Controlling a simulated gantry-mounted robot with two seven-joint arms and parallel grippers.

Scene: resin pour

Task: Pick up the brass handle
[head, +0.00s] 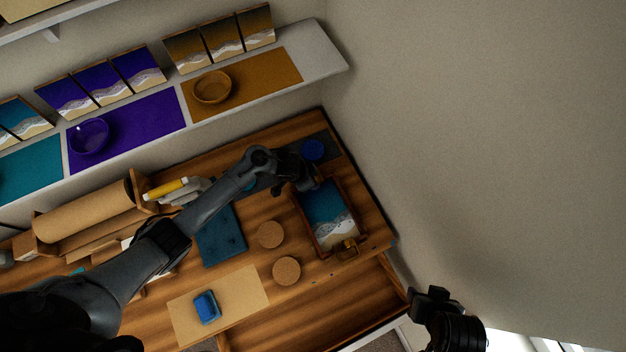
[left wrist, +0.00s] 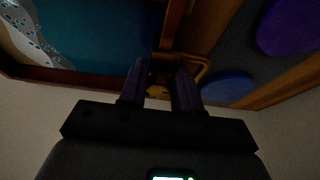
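A framed tray (head: 353,214) holds a blue, white and sand-coloured seascape. A brass handle (head: 348,248) is on its near edge in the head view. My left gripper (head: 301,184) is at the tray's far edge. In the left wrist view, a second brass handle (left wrist: 205,70) shows at the tray's wooden edge, in dim light. The left fingertips (left wrist: 160,75) are apart, with part of this handle seen between them; I cannot tell if they touch it. The head view hides this handle behind the gripper. My right gripper (head: 432,294) is at the lower right, away from the tray.
Two cork discs (head: 271,234) (head: 287,271) and a teal mat (head: 221,238) lie left of the tray. A blue round item (head: 313,149) stands beyond it, near the wall. A blue block (head: 207,307) is on a tan sheet (head: 243,294). The shelf holds bowls and pictures.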

